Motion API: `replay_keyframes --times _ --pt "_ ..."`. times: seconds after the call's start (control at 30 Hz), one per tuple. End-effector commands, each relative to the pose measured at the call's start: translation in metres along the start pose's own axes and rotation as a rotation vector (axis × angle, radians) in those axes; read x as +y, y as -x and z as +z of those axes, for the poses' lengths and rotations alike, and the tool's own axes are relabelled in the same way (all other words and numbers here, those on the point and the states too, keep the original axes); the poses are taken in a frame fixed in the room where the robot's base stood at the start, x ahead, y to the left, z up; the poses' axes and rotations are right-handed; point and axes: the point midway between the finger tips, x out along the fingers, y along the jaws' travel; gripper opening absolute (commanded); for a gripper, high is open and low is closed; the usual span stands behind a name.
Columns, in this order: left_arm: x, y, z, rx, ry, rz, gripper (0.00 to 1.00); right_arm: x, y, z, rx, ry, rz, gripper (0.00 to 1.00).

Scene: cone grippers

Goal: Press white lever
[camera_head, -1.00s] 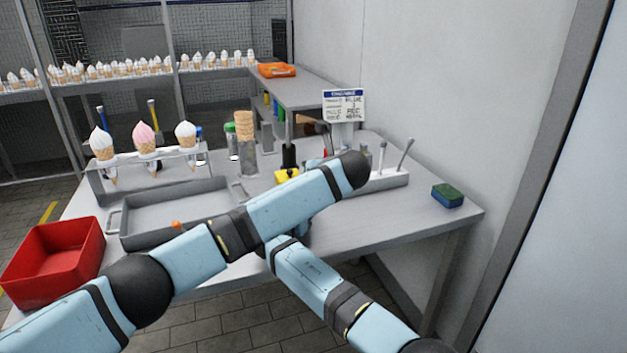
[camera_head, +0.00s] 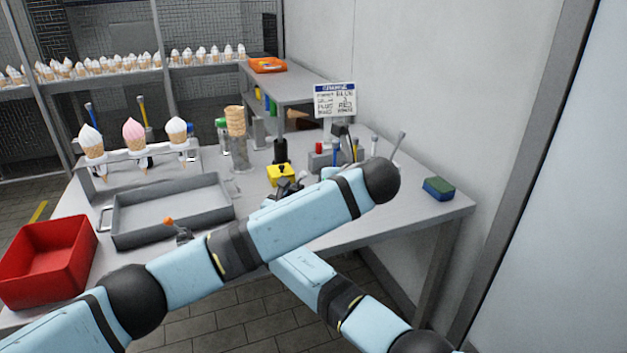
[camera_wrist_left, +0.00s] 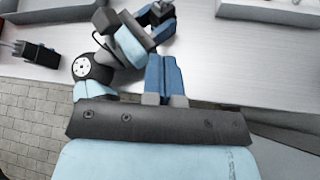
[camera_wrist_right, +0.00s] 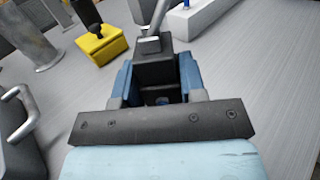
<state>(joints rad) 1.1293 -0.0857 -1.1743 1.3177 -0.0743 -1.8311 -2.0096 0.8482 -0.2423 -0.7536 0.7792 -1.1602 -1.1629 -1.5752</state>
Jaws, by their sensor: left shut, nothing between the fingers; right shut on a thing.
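A thin pale lever (camera_head: 399,146) leans to the right at the back right of the table, and a shorter pale-topped lever (camera_head: 374,145) stands just left of it. My left forearm covers their base in the head view. My left gripper (camera_wrist_left: 162,80) is shut and empty above the table in the left wrist view; my arm hides it in the head view. My right gripper (camera_wrist_right: 157,80) is shut on a dark block (camera_wrist_right: 157,72) with a grey shaft (camera_wrist_right: 157,18) rising from it. A pale box (camera_wrist_right: 202,16) with a blue part lies beyond it.
A yellow block (camera_head: 281,174) with a black handle stands near my crossed arms. A grey tray (camera_head: 120,234), red bin (camera_head: 82,260) and cone rack (camera_head: 175,155) are at the left. A sponge (camera_head: 438,188) lies near the right edge.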

Motion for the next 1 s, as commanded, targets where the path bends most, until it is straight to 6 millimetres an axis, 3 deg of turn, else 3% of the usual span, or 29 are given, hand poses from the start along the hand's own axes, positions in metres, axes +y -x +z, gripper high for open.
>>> replay_keyframes --times 0.23,0.67,0.83,1.0 --pt "-0.002 0.027 -0.002 0.0 0.0 0.0 0.0 0.0 0.0 0.0 0.0 0.0 0.0 0.11" --pt "-0.003 0.03 -0.001 -0.01 0.009 -0.004 0.0 0.0 0.0 0.0 0.0 0.0 0.0 0.11" --pt "-0.02 0.033 0.021 -0.153 0.138 -0.086 0.0 0.0 0.0 0.0 0.0 0.0 0.0 0.11" --pt "-0.058 0.056 0.065 -0.444 0.379 -0.34 0.0 0.0 0.0 0.0 0.0 0.0 0.0 0.11"
